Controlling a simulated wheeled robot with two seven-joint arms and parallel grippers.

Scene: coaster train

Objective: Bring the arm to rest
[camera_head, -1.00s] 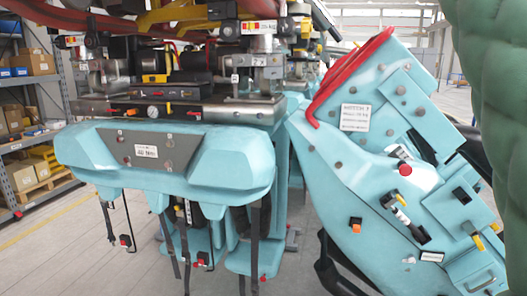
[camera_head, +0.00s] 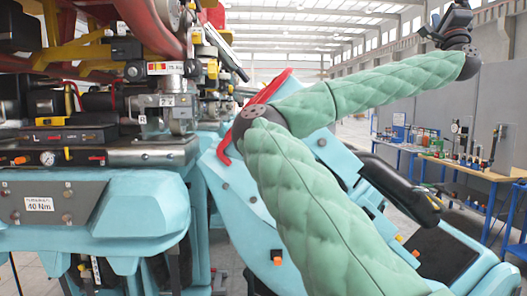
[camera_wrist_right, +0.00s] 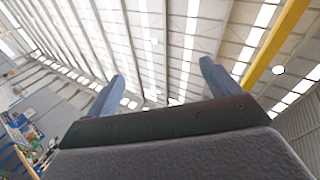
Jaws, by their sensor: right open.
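My right arm (camera_head: 310,200) is in a green quilted cover and comes in from the bottom right of the head view. It bends at the elbow in front of the turquoise coaster car and points up to the right. My right gripper (camera_head: 455,24) is small and dark at the top right there. In the right wrist view the two blue-grey fingers of my right gripper (camera_wrist_right: 163,86) are spread wide apart, with nothing between them. They point up toward the roof. My left gripper is not in view.
The turquoise coaster train (camera_head: 100,205) fills the left, with a red restraint (camera_head: 223,148) partly behind my arm. A blue workbench (camera_head: 470,172) with tools stands at the right. In the right wrist view a yellow beam (camera_wrist_right: 275,42) crosses the roof.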

